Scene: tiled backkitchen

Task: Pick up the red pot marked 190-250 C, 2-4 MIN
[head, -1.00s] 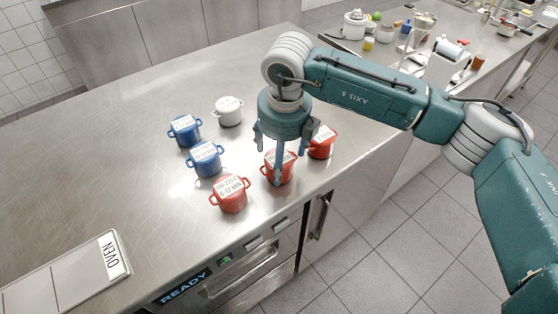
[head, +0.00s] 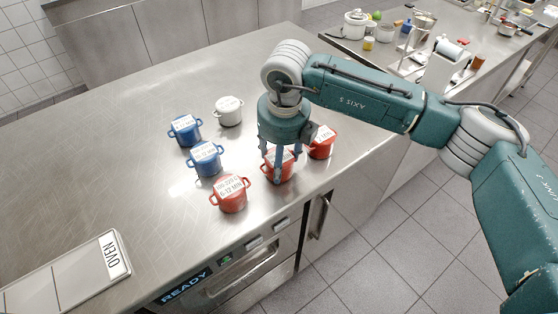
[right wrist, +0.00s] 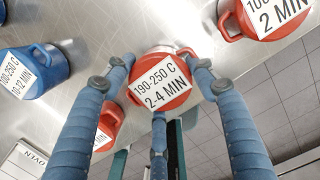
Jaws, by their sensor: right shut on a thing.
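The red pot marked 190-250 C, 2-4 MIN (right wrist: 175,60) is in the middle of the right wrist view, its label facing the camera. In the head view the same red pot (head: 288,176) stands on the steel counter, partly hidden behind my fingers. My right gripper (head: 277,170) comes down over it from above, with its blue fingers around the pot's sides. In the right wrist view the fingers of my right gripper (right wrist: 160,85) sit close against the pot on several sides. The gripper is shut on the pot. My left gripper is not in view.
A red pot (head: 231,195) stands close at the left, another red pot (head: 321,148) close behind at the right. Two blue pots (head: 205,161) (head: 184,132) and a white pot (head: 228,113) stand farther off. An OVEN tray (head: 75,272) lies front left. The counter's left side is clear.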

